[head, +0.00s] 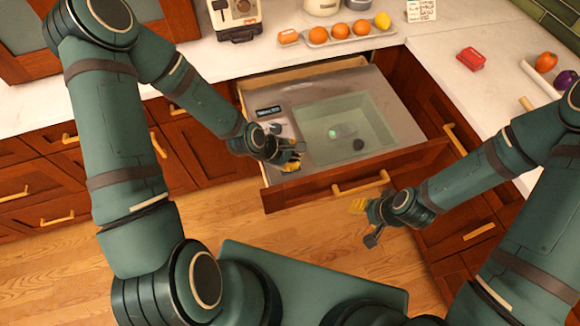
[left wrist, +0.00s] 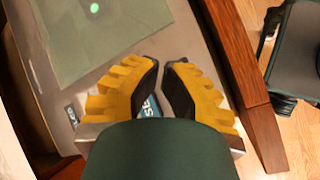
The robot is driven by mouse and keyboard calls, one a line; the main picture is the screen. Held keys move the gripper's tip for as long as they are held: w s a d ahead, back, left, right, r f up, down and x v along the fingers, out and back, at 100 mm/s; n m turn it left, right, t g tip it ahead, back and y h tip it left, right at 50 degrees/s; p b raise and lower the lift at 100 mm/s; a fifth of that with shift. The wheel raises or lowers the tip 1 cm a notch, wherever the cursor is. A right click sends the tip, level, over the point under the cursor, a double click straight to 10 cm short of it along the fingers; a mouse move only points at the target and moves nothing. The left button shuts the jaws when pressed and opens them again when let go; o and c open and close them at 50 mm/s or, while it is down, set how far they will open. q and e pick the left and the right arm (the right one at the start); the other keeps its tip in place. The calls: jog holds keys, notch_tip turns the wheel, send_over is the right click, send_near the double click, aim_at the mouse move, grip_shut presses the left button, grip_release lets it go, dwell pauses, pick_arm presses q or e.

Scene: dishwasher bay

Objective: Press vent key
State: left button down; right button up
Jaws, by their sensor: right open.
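The open dishwasher drawer (head: 315,87) has a grey metal top with a clear window (head: 375,115). A small dark display (head: 268,111) sits at its left end. No vent key can be picked out in the head view; my left gripper (head: 297,157) is over the near left part of the top. In the left wrist view, my left gripper (left wrist: 162,66) has its yellow fingers close together with a narrow gap. A blue lettered label (left wrist: 150,106) shows between them, partly hidden; another label (left wrist: 71,114) lies left. My right gripper (head: 366,220) is open and empty, in front of the drawer.
The wooden drawer front (head: 345,180) rises along the near edge, with a brass handle (head: 360,186). Behind, the counter holds a tray of oranges and a lemon (head: 340,33) and a toaster-like appliance (head: 235,15). A red box (head: 470,59) lies right. The floor in front is clear.

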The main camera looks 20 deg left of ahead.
pick_arm(q)
jog(key=shift+f, duration=0.2)
jog(key=shift+f+b, duration=0.25)
jog(key=shift+b, duration=0.1)
jog(key=shift+f+b, duration=0.4)
jog(key=shift+f, duration=0.05)
dwell(0.8)
jog(key=shift+r, duration=0.1)
jog(key=shift+r+p, duration=0.65)
jog(key=shift+r, duration=0.15)
jog(key=shift+r, duration=0.1)
jog(key=shift+r+p, duration=1.95)
jog(key=shift+r, duration=0.5)
jog(key=shift+f, duration=0.1)
